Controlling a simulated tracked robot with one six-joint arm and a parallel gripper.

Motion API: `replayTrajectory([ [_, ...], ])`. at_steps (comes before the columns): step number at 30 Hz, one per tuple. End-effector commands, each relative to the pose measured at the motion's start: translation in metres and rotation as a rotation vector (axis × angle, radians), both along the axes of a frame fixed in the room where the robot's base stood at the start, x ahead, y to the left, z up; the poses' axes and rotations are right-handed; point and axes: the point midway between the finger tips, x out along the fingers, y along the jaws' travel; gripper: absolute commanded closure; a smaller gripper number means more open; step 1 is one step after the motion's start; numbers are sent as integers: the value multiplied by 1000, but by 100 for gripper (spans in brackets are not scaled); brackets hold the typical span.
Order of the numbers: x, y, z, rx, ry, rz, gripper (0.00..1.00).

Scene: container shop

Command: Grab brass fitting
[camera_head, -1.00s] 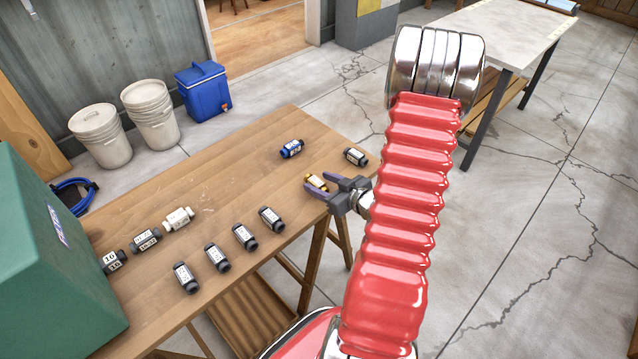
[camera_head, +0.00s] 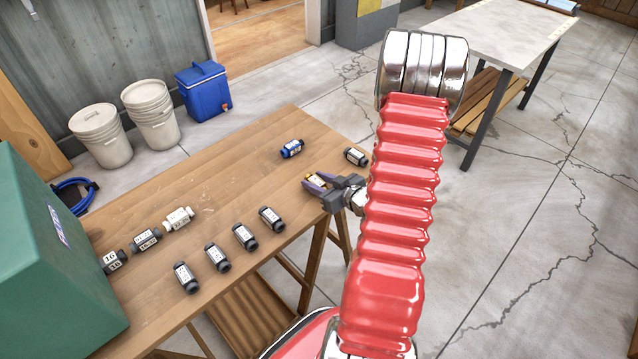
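The brass fitting (camera_head: 316,179) is a small gold-coloured piece with a pale label, near the right front edge of the wooden table. It is partly hidden by my gripper. The fitting shows between and just behind the fingers. I cannot tell whether either finger touches it.
A dark fitting (camera_head: 356,156) lies close behind my gripper, and a blue one (camera_head: 291,149) lies farther back. Several labelled dark fittings (camera_head: 244,237) and a cream one (camera_head: 178,219) lie left on the wooden table (camera_head: 225,180). A green box (camera_head: 50,270) stands at the left.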

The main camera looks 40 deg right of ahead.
Motion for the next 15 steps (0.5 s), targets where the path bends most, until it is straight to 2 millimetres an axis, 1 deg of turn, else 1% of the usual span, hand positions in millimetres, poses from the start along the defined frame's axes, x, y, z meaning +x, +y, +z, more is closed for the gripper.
replayTrajectory([
  [1,0,0,0,0,0,0,69],
  [2,0,0,0,0,0,0,71],
  [13,0,0,0,0,0,0,97],
  [15,0,0,0,0,-1,0,98],
])
